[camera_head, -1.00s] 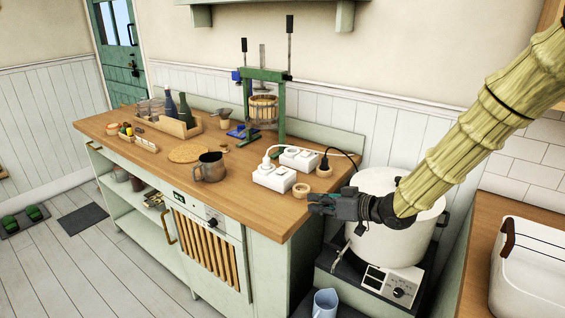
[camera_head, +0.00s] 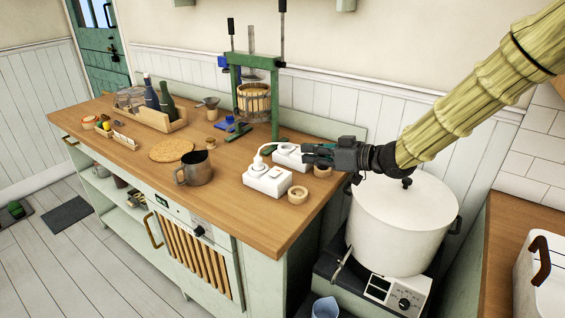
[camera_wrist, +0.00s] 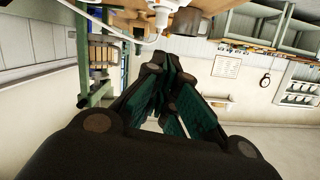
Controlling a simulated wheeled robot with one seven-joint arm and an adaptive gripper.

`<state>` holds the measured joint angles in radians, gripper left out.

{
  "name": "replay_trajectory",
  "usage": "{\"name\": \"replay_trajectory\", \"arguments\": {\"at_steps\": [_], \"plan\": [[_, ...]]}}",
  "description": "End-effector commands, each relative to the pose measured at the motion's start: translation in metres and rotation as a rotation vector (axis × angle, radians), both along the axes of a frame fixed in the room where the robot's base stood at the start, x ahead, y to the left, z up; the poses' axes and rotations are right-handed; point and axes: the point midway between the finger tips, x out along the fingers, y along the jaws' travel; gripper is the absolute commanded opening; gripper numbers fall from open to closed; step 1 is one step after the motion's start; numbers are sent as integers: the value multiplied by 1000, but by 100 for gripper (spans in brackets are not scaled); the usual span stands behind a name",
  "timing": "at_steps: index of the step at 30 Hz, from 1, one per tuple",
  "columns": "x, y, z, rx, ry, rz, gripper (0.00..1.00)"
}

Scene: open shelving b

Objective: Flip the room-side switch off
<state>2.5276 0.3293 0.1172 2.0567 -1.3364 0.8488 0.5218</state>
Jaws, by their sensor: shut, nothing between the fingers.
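Two white switch-and-socket blocks lie on the wooden counter (camera_head: 225,205) near its right end. The room-side block (camera_head: 268,181) has a white plug and cord in it. The wall-side block (camera_head: 288,156) is partly hidden behind my gripper. My gripper (camera_head: 306,155) is shut and empty, pointing left, at the right end of the wall-side block in the picture; I cannot tell whether it touches. In the wrist view my fingertips (camera_wrist: 153,68) are together, with a white block (camera_wrist: 168,10) at the top edge. The switch positions are too small to read.
Two wooden rings (camera_head: 297,194) lie by the blocks. A metal mug (camera_head: 196,169) and a green fruit press (camera_head: 254,95) stand on the counter. A large white pot (camera_head: 402,225) stands right of the counter, below my arm. The counter's front right is clear.

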Motion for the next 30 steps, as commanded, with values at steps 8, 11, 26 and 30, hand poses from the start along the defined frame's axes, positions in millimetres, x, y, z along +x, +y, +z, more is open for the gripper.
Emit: {"name": "replay_trajectory", "arguments": {"at_steps": [8,11,26,30], "plan": [[12,17,-7,0,3,-1,0],[21,30,-10,-2,2,-2,0],[51,79,-42,0,5,-5,0],[50,81,-55,1,2,-4,0]]}}
